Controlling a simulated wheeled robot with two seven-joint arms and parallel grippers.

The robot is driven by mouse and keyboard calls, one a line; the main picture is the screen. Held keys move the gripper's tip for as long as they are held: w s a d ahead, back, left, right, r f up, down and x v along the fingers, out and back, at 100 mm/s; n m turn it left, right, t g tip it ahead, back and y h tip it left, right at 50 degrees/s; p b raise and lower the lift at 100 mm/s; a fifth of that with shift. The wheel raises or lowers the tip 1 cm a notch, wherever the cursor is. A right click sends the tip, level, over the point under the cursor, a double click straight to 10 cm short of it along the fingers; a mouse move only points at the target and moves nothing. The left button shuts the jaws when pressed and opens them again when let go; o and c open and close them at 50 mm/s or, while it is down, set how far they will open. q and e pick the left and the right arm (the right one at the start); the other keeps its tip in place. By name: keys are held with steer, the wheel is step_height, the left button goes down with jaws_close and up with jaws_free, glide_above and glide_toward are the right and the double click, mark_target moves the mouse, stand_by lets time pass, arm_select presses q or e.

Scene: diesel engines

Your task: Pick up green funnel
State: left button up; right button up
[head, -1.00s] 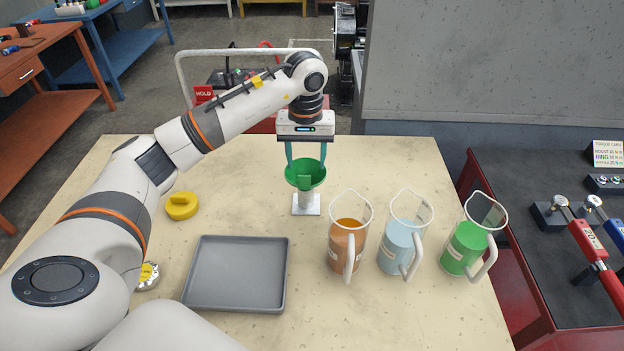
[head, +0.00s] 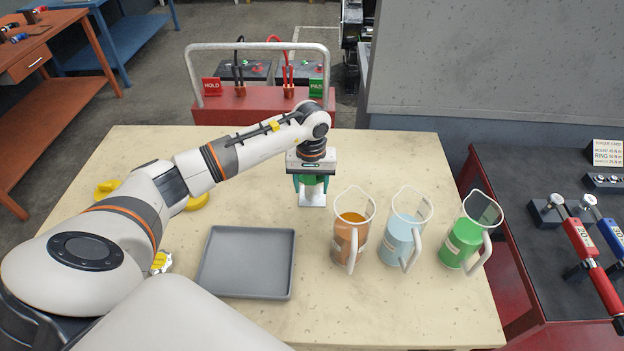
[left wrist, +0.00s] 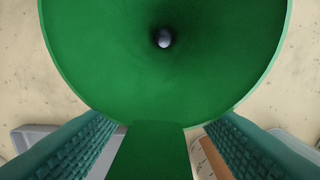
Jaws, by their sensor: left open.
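The green funnel (head: 312,180) stands in a small white stand (head: 312,199) near the back of the table in the head view. In the left wrist view the wide mouth of the funnel (left wrist: 165,75) fills the upper middle, with a dark spout hole and a grey tip inside it. Its flat green tab (left wrist: 152,150) reaches down between the two teal ribbed fingers. My left gripper (head: 311,184) is open, pointing down over the funnel, one finger on each side. The gripper body hides most of the funnel in the head view. My right gripper is not in view.
Jugs with orange (head: 350,235), blue (head: 401,240) and green (head: 463,243) liquid stand right of the funnel. A grey tray (head: 202,268) lies in front, to the left. Yellow caps (head: 197,202) lie partly behind my arm. A red cart (head: 215,110) stands behind the table.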

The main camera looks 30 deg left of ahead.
arm_select(q)
steer(key=shift+r, duration=0.1)
steer(key=c, duration=1.1)
steer(key=shift+c, duration=0.2)
